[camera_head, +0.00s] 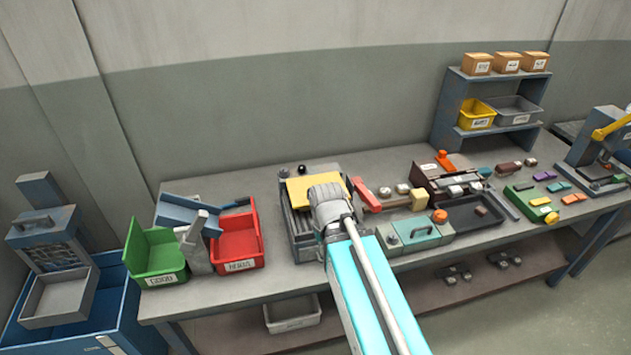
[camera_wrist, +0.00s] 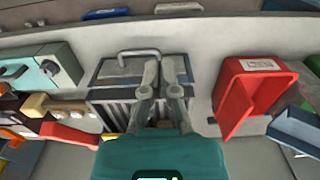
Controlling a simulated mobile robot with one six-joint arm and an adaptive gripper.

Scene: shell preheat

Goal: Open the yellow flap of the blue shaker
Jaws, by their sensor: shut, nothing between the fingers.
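The flap is mostly hidden in the wrist view; my fingertips are hidden in the head view.
A red bin (camera_head: 237,247) and a green bin (camera_head: 157,265) stand left of the shaker. A red-handled tool (camera_head: 367,195) and a teal-topped box (camera_head: 415,231) are close on its right. The blank wall is behind.

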